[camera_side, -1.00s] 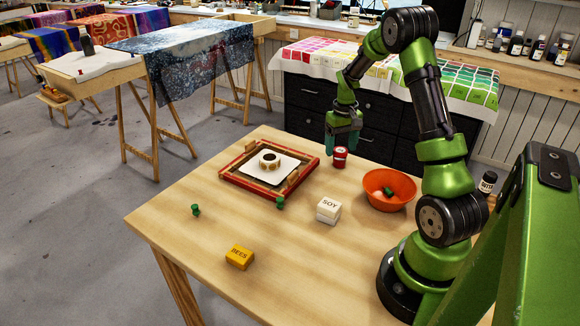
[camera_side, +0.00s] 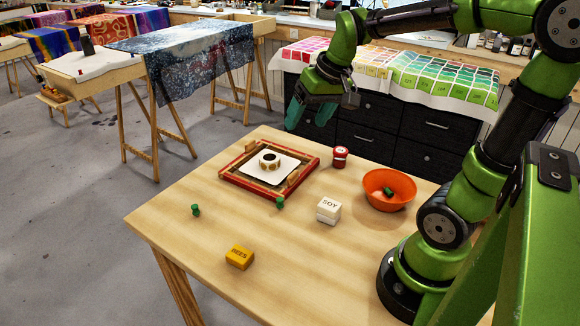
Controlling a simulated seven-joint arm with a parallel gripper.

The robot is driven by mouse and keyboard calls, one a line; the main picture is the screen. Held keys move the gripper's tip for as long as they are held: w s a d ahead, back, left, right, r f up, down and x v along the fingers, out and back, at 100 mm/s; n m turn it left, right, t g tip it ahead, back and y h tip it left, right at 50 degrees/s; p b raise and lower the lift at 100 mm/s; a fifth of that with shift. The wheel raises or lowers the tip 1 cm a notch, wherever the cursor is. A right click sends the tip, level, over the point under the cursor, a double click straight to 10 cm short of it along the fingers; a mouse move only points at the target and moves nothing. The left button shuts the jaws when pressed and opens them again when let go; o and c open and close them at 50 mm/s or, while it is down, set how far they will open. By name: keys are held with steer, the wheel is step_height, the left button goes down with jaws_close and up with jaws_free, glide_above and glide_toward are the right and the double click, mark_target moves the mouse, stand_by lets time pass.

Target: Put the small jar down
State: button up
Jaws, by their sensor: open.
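The small jar (camera_side: 340,157) is red with a dark lid and a pale label. It stands upright on the wooden table near the far edge, between the red frame and the orange bowl. My gripper (camera_side: 308,116) is open and empty, above and to the left of the jar, over the table's far edge. It does not touch the jar.
A red frame (camera_side: 228,174) holds a white sheet and a tape roll (camera_side: 269,160). An orange bowl (camera_side: 388,203) holds small items. A SOY block (camera_side: 328,210), a yellow BEES block (camera_side: 239,257) and green pins (camera_side: 195,210) lie around.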

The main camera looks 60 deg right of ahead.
steer(key=s+a+n+t+y, duration=0.1)
steer(key=s+a+t, duration=0.1)
steer(key=s+a, duration=0.6)
steer(key=shift+a+r+t+y, duration=0.2)
steer(key=shift+a+t+y, duration=0.1)
steer(key=shift+a, duration=1.1)
